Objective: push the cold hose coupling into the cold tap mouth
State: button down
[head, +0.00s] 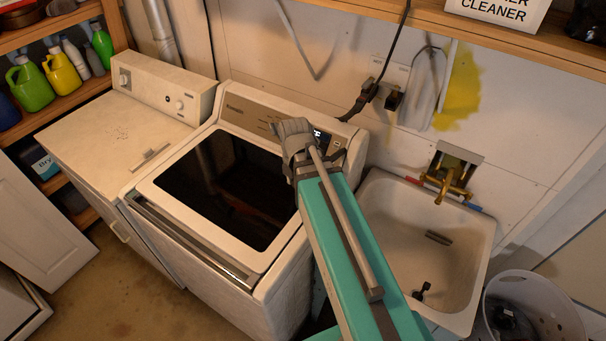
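The brass taps (448,184) are on the wall above the back of the white utility sink (484,250). A red mark (413,181) is to their left and a blue mark (472,206) to their right. The tap mouths are too small to make out. I cannot pick out the cold hose coupling. A small dark object (421,291) lies near the front of the sink basin, and I cannot tell what it is. My teal arm rises from the bottom edge between the washer and the sink, covering the sink's left part. No gripper fingers can be made out.
A white top-loading washer (278,254) stands left of the sink, with another white appliance (115,140) beyond it. A white perforated basket (545,295) is at the lower right. Black plugs and cords (368,92) hang on the back wall. A wooden shelf (480,32) runs above.

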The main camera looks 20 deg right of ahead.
jog(key=shift+f, duration=0.15)
notch_tip(320, 180, down, 9)
jog(key=b, duration=0.9)
jog(key=shift+s, duration=0.1)
